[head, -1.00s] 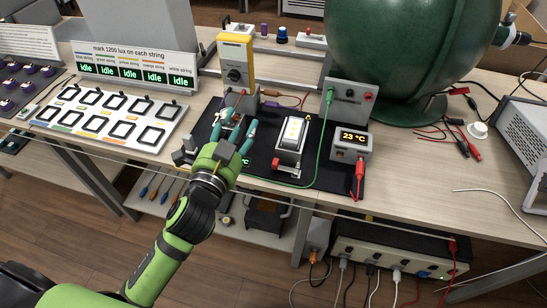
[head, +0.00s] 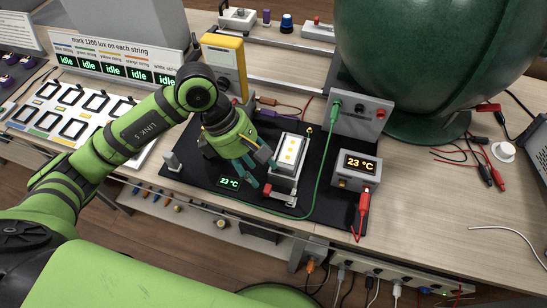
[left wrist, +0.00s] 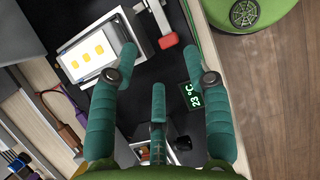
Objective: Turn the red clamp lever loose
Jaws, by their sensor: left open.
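The red clamp lever (head: 267,189) is at the front end of the clamp fixture that holds a white LED board (head: 290,152) with yellow squares. In the left wrist view the lever's red grip (left wrist: 168,41) shows at the end of a metal bar, close beyond the fingertips. My left gripper (head: 262,172) has teal fingers and hangs over the black mat, just left of the fixture. In the left wrist view my left gripper (left wrist: 158,62) is open, its fingers spread with nothing between them. The red grip lies ahead of the gap, apart from the fingers. My right gripper is not in view.
A green cable (head: 317,180) loops around the fixture. A yellow meter (head: 224,62) stands behind my gripper. A large green sphere (head: 440,50) fills the back right.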

